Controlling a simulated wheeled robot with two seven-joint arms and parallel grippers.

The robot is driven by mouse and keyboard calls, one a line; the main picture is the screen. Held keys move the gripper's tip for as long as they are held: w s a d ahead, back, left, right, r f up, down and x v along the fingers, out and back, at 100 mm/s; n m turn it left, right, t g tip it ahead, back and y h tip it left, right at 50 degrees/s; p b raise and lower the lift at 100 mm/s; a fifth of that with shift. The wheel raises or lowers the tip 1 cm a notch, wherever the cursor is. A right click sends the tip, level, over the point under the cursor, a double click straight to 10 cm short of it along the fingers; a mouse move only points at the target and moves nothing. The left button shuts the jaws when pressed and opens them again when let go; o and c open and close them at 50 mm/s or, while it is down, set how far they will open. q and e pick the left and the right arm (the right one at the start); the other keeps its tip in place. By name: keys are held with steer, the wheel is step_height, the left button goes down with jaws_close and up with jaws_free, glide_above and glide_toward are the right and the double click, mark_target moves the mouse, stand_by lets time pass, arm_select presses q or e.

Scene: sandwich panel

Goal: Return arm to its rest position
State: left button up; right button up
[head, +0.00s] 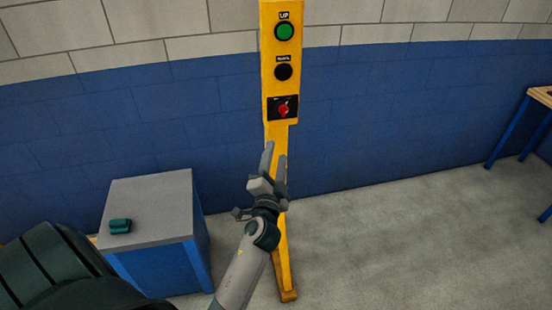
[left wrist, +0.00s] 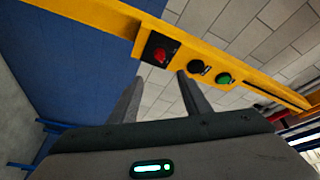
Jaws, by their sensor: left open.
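My left gripper (head: 274,162) is open and empty, its fingers pointing up in front of the yellow post of the control panel (head: 268,80). It sits below the red rotary switch (head: 283,109) in the head view. The green button (head: 284,31) is at the panel's top, with a black button (head: 283,72) beneath it. In the left wrist view, the open fingers (left wrist: 158,100) show against the wall and panel, with the red switch (left wrist: 160,54) above them. I cannot tell the exact gap to the panel. My right gripper is not in view.
A grey-topped blue cabinet (head: 160,200) stands at the left with a small teal object (head: 120,226) on it. A wooden-topped table with blue legs (head: 507,130) is at the far right. The floor right of the post is clear. A blue and beige wall is behind.

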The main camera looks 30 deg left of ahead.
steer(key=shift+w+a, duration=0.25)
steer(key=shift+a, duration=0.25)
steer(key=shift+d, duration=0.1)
